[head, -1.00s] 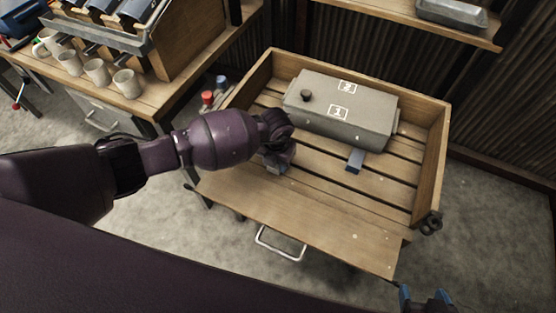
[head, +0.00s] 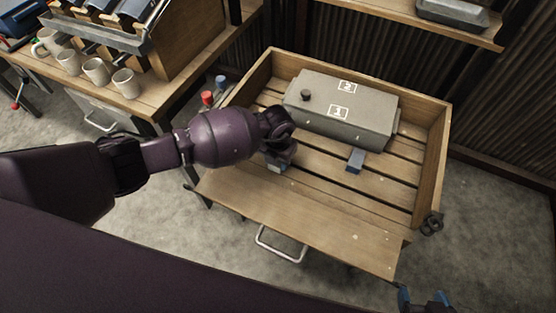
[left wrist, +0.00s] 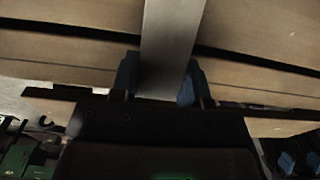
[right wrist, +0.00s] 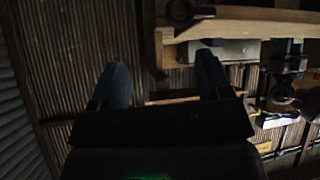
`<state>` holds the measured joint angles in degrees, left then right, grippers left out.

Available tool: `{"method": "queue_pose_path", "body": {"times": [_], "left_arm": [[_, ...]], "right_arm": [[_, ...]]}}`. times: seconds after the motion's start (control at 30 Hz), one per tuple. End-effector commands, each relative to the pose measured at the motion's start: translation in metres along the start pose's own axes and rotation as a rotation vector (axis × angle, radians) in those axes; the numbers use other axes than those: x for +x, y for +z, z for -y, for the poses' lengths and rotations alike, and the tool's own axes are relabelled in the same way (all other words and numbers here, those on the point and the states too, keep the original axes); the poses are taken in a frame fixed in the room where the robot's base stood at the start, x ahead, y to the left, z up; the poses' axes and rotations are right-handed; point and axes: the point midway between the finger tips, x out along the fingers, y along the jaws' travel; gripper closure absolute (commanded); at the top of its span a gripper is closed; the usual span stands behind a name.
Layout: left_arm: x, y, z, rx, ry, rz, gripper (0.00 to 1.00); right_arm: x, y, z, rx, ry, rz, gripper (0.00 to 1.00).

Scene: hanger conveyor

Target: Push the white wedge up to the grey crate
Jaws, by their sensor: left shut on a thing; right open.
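The grey crate (head: 335,118) is a long closed box with white markings and a dark knob, lying at the back of a slatted wooden tray. My left gripper (head: 278,165) is low over the slats, in front of the crate's left end. It is shut on a pale bar-like piece, which appears to be the white wedge (left wrist: 170,45), between the blue fingertips in the left wrist view. The gripper mostly hides it in the head view. Contact with the crate cannot be seen. My right gripper (right wrist: 162,82) is open and empty, away from the tray.
The wooden tray (head: 436,165) has raised sides and a flat front board (head: 310,222). Mugs (head: 97,71) stand on a bench at left. The front right slats are clear.

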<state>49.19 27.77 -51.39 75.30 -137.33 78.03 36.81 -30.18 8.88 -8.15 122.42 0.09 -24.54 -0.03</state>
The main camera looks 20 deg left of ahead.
Motion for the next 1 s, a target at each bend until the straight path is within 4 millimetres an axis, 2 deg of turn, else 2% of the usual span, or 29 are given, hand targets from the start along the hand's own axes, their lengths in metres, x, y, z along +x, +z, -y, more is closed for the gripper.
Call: {"method": "queue_pose_path", "body": {"times": [1.0], "left_arm": [[0.001, 0.025, 0.0, 0.0, 0.0, -0.001, 0.75]], "right_arm": [[0.004, 0.016, 0.002, 0.0, -0.003, 0.029, 0.28]]}}
